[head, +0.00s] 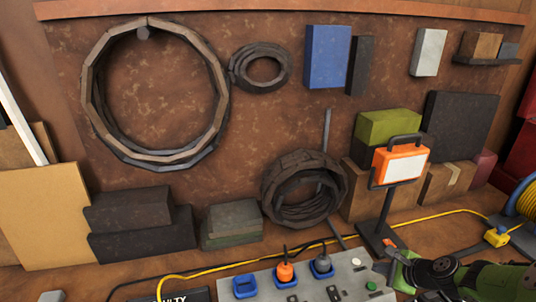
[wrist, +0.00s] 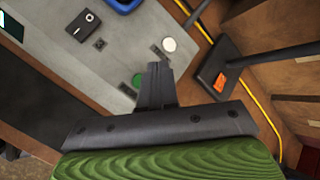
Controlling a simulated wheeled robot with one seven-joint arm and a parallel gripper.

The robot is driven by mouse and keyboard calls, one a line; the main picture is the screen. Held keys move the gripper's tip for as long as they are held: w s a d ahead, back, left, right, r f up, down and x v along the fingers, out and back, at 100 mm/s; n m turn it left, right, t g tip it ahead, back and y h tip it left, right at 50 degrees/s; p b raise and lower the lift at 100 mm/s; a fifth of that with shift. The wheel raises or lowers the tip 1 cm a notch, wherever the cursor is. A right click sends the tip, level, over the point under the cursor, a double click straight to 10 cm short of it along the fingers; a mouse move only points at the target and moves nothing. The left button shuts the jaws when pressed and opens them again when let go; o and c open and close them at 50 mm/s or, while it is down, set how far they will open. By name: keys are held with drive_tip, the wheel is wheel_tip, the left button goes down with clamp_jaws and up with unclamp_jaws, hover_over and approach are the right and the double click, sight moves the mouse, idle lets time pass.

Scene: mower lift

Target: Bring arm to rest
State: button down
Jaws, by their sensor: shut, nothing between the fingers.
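My gripper (wrist: 157,72) shows in the wrist view with its dark fingers together and nothing between them. It is over the right end of a grey control panel (wrist: 110,60), near a green button (wrist: 138,80) and a white button (wrist: 169,44); I cannot tell whether it touches the panel. In the head view my green and black arm fills the bottom right corner, beside the panel (head: 260,285). The fingertips are hard to make out there.
An orange work lamp (head: 400,163) on a dark stand is close behind my arm. A yellow cable (head: 440,214) runs along the bench to a reel (head: 525,205) at the right. An orange plug (head: 285,271) and a grey plug (head: 322,263) stand in the panel's blue sockets.

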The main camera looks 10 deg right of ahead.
drive_tip(key=s+a+r+n+g+h, duration=0.1)
drive_tip(key=s+a+r+n+g, duration=0.1)
drive_tip(key=a+r+n, duration=0.6)
drive_tip(key=s+a+r+n+g+h, duration=0.15)
drive_tip(key=a+r+n, duration=0.35)
drive_tip(key=a, duration=0.5)
drive_tip(key=s+a+r+n, duration=0.2)
drive_tip(key=s+a+n, duration=0.2)
drive_tip(key=s, duration=0.3)
drive_tip(key=s+a+r+n, duration=0.3)
drive_tip(key=s+a+n, duration=0.1)
drive_tip(key=s+n, duration=0.3)
drive_tip(key=shift+s+r, duration=0.15)
drive_tip(key=shift+s, duration=0.6)
